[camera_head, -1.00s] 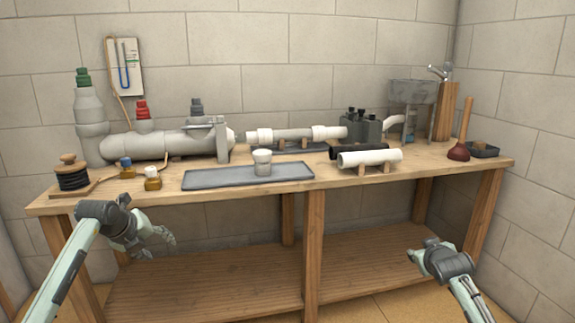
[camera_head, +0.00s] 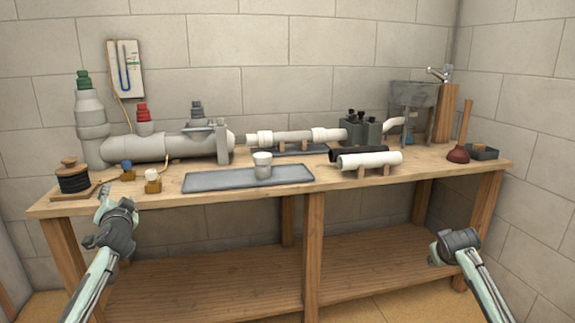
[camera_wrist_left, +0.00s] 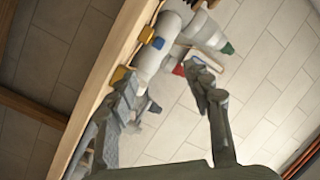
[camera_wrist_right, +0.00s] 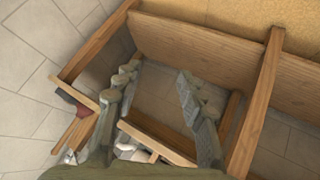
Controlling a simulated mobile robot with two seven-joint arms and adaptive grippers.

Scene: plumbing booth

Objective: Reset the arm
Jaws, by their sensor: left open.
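My left gripper (camera_head: 116,199) is in front of the wooden bench's left front edge, with its fingers pointing up towards the bench top. In the left wrist view its two fingers (camera_wrist_left: 160,72) stand wide apart with nothing held between them. My right gripper (camera_head: 435,250) is low in front of the bench's right part, and its fingers are largely hidden in the head view. The right wrist view shows its fingers (camera_wrist_right: 160,72) apart and empty, with the bench frame beyond them.
The wooden bench (camera_head: 225,199) carries a spool (camera_head: 73,179), two small bottles, a grey tray (camera_head: 215,180) with a white cup (camera_head: 262,164), white pipe (camera_head: 369,160) on supports and a plunger (camera_head: 458,154). The bottles stand close to my left fingertips. The space between my arms is clear.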

